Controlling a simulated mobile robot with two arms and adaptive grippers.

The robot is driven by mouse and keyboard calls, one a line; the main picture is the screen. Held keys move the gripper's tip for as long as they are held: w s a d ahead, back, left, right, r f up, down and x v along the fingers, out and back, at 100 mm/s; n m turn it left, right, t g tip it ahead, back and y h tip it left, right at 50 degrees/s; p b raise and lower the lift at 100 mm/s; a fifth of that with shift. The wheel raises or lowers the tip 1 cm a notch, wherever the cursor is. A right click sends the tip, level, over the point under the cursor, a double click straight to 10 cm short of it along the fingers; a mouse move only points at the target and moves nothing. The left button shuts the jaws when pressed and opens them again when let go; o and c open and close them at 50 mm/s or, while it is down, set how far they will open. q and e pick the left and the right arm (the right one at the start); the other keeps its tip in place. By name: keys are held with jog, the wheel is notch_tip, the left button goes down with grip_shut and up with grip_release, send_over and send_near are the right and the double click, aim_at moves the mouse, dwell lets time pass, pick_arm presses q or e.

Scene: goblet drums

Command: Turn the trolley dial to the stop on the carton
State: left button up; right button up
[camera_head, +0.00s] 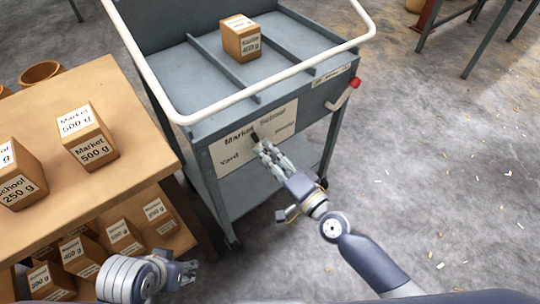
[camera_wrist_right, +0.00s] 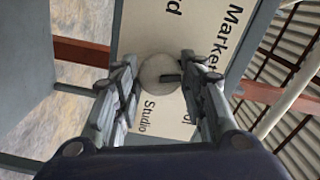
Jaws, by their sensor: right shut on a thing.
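The grey trolley (camera_head: 215,165) carries a cream dial plate (camera_head: 228,158) on its near end, marked Market, School, Yard and Studio. My right gripper (camera_head: 262,146) is at the plate and mostly hides the dial. In the right wrist view the round pale dial (camera_wrist_right: 158,70) sits between the fingers of my right gripper (camera_wrist_right: 160,82), which is shut on it. A dark mark on the dial points roughly between Market and School. The carton (camera_head: 240,42) on the trolley top has a label that seems to read Studio 400 g. My left gripper (camera_head: 188,272) is low at the left, its fingers too small to judge.
A wooden table (camera_head: 130,175) at left holds Market 500 g (camera_head: 90,140) and School 250 g (camera_head: 22,180) cartons. Several cartons stand on a shelf below. A red-tipped lever (camera_head: 345,95) is on the trolley's right corner. The floor (camera_head: 430,180) at right is open with scattered bits.

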jog(key=m, duration=0.3)
jog(key=shift+m, duration=0.4)
jog(key=m, duration=0.3)
jog(key=shift+r+m, duration=0.1)
jog(key=shift+m, duration=0.2)
jog(key=m, duration=0.3)
jog(key=shift+m, duration=0.4)
jog(key=m, duration=0.2)
jog(key=shift+m, duration=0.4)
jog(key=shift+r+m, duration=0.1)
jog(key=shift+m, duration=0.3)
jog(key=m+p, duration=0.2)
jog(key=m, duration=0.2)
jog(key=shift+d+m, duration=0.1)
jog(key=shift+m, duration=0.3)
pick_arm(q)
jog(key=s+x, duration=0.1)
jog(key=x, duration=0.7)
jog(key=shift+f+g+p, duration=0.3)
jog(key=shift+f, duration=0.1)
pick_arm(e)
jog(key=shift+w+m, duration=0.1)
jog(key=shift+m, duration=1)
pick_arm(q)
jog(key=shift+d, duration=0.15)
